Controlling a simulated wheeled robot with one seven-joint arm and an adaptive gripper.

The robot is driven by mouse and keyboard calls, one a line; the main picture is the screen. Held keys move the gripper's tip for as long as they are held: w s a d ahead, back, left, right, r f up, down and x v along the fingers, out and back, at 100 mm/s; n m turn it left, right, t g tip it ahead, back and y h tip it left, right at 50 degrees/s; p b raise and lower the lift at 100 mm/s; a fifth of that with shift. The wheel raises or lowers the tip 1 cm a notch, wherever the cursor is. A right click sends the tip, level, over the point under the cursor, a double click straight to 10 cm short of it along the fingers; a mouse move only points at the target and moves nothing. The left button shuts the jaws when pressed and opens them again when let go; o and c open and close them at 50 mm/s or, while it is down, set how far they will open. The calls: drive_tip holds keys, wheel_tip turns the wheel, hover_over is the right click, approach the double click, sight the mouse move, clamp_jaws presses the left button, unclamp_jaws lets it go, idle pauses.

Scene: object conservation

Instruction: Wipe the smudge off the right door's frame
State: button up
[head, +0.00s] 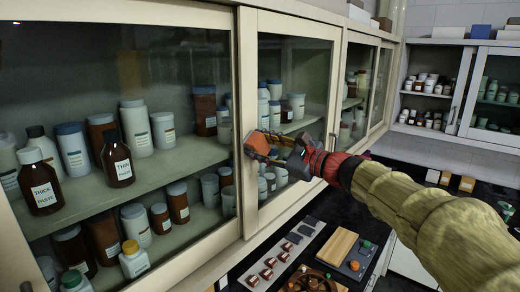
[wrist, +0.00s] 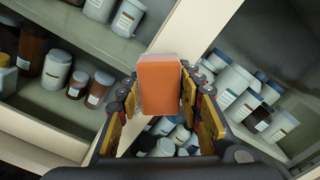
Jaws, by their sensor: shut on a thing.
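My gripper (head: 272,151) is shut on an orange sponge (head: 256,144), which also shows between the fingers in the wrist view (wrist: 160,92). The sponge is at the right door's cream frame (head: 247,70), over its left upright at about mid height. I cannot tell whether it touches the frame. The same frame runs diagonally behind the sponge in the wrist view (wrist: 203,25). No smudge can be made out on the visible part of the frame; the sponge and fingers hide a part of it.
Bottles and jars stand on shelves (head: 180,150) behind the glass and left of the frame. Below is a dark counter with a tray of copper-coloured pieces (head: 268,262), a wooden block (head: 338,246) and small boxes (head: 449,179). Another cabinet (head: 460,90) stands at the far right.

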sight(251, 179)
drive_tip(key=shift+f+b, duration=5.7)
drive_tip(key=shift+f, duration=0.05)
drive_tip(key=shift+r, duration=0.1)
drive_tip(key=shift+b+v, duration=0.65)
drive_tip(key=shift+v, duration=2.3)
drive_tip(key=shift+d, duration=0.15)
drive_tip(key=shift+b+v, duration=0.3)
drive_tip(key=shift+v, duration=1.1)
drive_tip(key=shift+s, duration=0.1)
